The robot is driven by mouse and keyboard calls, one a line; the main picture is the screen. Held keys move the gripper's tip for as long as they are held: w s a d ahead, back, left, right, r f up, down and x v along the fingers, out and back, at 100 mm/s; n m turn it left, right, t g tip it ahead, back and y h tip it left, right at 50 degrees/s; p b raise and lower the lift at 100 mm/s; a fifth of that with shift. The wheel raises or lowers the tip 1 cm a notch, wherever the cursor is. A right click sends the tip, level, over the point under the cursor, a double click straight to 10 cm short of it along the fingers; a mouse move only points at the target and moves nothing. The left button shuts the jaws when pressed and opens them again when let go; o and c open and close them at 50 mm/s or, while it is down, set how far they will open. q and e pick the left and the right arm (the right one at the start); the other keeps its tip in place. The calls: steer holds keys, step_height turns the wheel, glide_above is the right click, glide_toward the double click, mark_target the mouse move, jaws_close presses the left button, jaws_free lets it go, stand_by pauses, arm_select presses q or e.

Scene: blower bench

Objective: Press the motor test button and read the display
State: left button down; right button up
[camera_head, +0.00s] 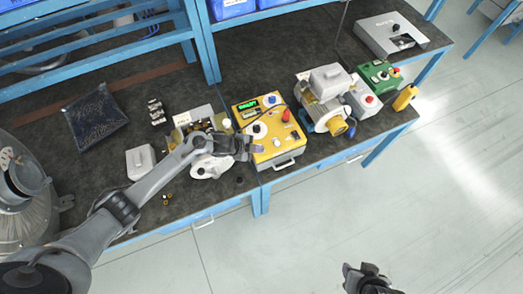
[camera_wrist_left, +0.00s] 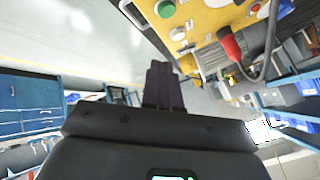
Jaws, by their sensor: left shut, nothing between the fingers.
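The yellow test box (camera_head: 270,122) sits at the middle of the bench, with a small lit green display (camera_head: 250,105) too small to read. A blue knob, a red plug (camera_head: 286,115) and a white dial show on its top. My left gripper (camera_head: 258,148) is shut and empty at the box's front left edge. I cannot tell which is the motor test button. My right gripper (camera_head: 365,272) is low in view, away from the bench.
A blower motor (camera_head: 327,100) and a green control box (camera_head: 379,75) stand right of the yellow box. Open floor lies in front of the bench.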

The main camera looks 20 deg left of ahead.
arm_select(q)
steer(key=shift+t, duration=0.5)
steer(key=w+r, duration=0.3)
steer(key=w, duration=0.1)
steer(key=shift+a+r, duration=0.35)
steer(key=shift+r, duration=0.05)
steer(key=shift+f, duration=0.1)
step_height(320, 180, down, 6)
steer(key=b, duration=0.6)
steer(key=shift+f+b, duration=0.2)
steer(key=shift+b, duration=0.1)
steer(key=shift+f+b, duration=0.8)
steer(key=shift+f, duration=0.3)
steer(key=shift+f, duration=0.2)
